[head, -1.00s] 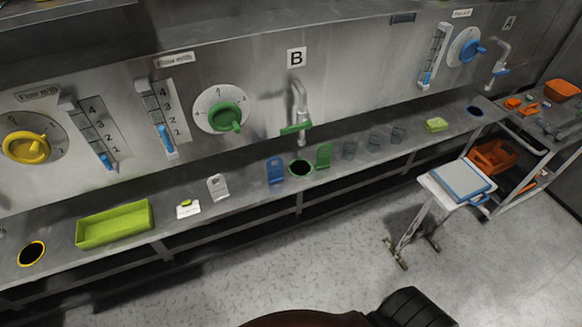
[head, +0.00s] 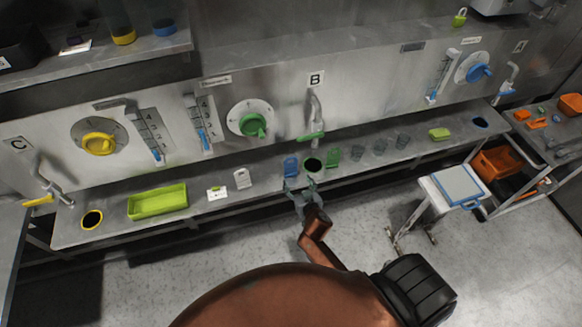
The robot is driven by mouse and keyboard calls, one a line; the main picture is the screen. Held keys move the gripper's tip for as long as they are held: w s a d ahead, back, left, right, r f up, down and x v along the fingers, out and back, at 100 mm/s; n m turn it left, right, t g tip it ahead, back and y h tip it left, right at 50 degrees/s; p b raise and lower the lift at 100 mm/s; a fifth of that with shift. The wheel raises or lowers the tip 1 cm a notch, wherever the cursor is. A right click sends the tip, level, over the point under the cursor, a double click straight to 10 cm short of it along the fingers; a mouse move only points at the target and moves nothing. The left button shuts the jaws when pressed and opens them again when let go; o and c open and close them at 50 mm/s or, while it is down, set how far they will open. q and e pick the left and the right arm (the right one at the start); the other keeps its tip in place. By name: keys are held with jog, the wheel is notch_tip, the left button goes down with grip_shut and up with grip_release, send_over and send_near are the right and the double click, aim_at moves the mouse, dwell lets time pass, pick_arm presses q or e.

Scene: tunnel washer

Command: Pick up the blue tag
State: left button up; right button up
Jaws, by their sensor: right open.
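The blue tag (head: 291,166) stands upright on the metal counter, just left of a green-rimmed hole (head: 313,165). It shows a small hole near its lower part, and its base is partly hidden by my gripper. My right gripper (head: 300,184) is open and empty at the counter's front edge, just in front of the blue tag. Its fingers point toward the counter. I cannot tell whether a finger touches the tag. My left gripper is out of view.
A green tag (head: 333,155) stands right of the hole, under a green-handled tap (head: 315,117). A white tag (head: 242,178) stands to the left, beyond it a green tray (head: 157,202). Clear glasses (head: 380,146) stand to the right.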

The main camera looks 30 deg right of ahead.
aim_at(291, 173)
jog(key=x, duration=0.3)
jog(key=shift+a, duration=0.15)
jog(key=w, duration=0.1)
jog(key=w+f, duration=0.1)
jog(key=w, duration=0.1)
jog(key=shift+f, duration=0.2)
jog(key=shift+w+d+f, duration=0.2)
jog(key=shift+w+d, duration=0.05)
jog(key=shift+w, duration=0.05)
jog(key=shift+w+d+f, duration=0.1)
jog(key=shift+w, duration=0.1)
jog(key=c, duration=0.5)
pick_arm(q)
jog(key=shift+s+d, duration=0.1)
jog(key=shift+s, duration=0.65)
pick_arm(e)
jog(key=c, duration=0.6)
jog(key=shift+r, duration=0.2)
